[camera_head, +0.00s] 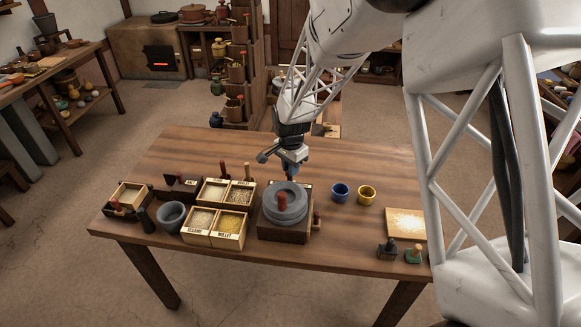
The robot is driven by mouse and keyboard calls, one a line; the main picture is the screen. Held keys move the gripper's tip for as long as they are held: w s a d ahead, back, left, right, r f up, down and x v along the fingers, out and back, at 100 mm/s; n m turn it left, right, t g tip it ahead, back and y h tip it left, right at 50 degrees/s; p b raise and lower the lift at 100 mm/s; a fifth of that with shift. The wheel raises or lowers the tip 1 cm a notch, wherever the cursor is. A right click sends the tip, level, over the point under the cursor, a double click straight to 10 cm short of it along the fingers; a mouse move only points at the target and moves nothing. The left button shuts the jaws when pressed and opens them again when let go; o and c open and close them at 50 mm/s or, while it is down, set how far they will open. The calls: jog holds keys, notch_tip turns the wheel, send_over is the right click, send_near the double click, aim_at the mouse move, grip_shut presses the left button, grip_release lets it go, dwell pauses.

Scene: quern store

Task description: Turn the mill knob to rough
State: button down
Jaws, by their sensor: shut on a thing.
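The mill (297,214) stands near the middle of the table, with round grey stones on a dark wooden base. A reddish-brown peg (282,201) stands up from its top stone. A small brown knob-like piece (317,219) shows at the right side of its base; any setting marks are too small to read. My gripper (290,172) points down at the mill's far edge, behind the peg and apart from it. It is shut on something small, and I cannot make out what. Whether it touches the mill is hidden.
Left of the mill are grain boxes (214,242), a grey bowl (171,214) and an open box (128,194). Right are a blue cup (340,192), a yellow cup (366,195), a pale board (405,223) and two stamp-like pieces (388,249). The table's (340,155) back is mostly clear.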

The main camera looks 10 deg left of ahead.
jog(key=shift+r+m, duration=0.1)
jog(key=shift+m, duration=1.3)
jog(key=c, duration=1.1)
grip_release()
jog(key=shift+r, duration=3.9)
jog(key=shift+d, duration=0.1)
